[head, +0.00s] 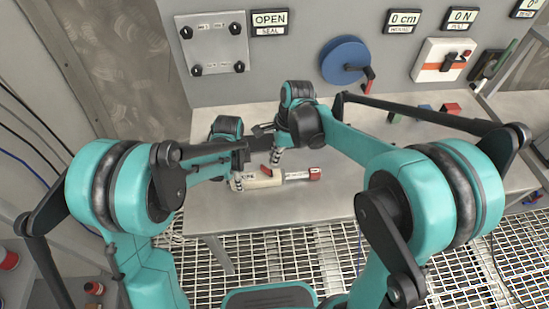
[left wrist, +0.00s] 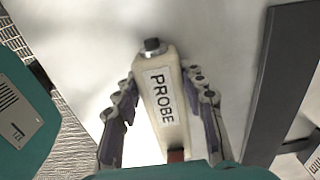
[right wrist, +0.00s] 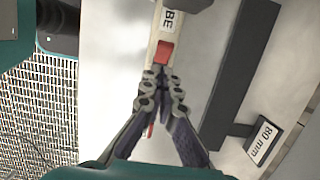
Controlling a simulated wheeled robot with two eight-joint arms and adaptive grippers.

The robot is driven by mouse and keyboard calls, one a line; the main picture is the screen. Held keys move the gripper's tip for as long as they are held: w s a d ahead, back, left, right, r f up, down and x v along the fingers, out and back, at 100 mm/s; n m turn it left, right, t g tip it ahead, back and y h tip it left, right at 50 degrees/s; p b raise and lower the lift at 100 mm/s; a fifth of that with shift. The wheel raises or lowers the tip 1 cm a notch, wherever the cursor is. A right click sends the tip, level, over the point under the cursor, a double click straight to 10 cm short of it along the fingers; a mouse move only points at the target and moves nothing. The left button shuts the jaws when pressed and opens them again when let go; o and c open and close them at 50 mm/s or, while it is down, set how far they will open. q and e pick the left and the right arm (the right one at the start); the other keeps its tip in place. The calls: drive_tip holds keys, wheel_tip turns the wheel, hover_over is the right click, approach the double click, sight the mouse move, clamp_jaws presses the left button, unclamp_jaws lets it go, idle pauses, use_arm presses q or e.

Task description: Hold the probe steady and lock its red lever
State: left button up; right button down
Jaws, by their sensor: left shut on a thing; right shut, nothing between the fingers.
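The cream probe (head: 243,184) lies on the steel table, its label reading PROBE in the left wrist view (left wrist: 162,95). My left gripper (head: 238,172) is shut on the probe, one finger on each side of its body. The red lever (right wrist: 164,52) sits on top of the probe and also shows in the head view (head: 266,170). My right gripper (right wrist: 159,76) is shut and empty, its fingertips together close beside the lever. I cannot tell whether they touch it. Part of the probe is hidden behind my right fingers.
The table (head: 330,205) is clear in front of the probe. A blue reel (head: 343,58) with a red-handled crank is on the back wall. A sign reads OPEN SEAL (head: 269,22).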

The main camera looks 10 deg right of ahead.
drive_tip(key=a+v, duration=0.2)
drive_tip(key=v, duration=0.9)
drive_tip(key=shift+a+r, duration=0.4)
drive_tip(key=shift+r, duration=0.1)
use_arm(q)
drive_tip(key=o, duration=1.4)
drive_tip(key=shift+c, duration=0.2)
drive_tip(key=shift+r, duration=0.1)
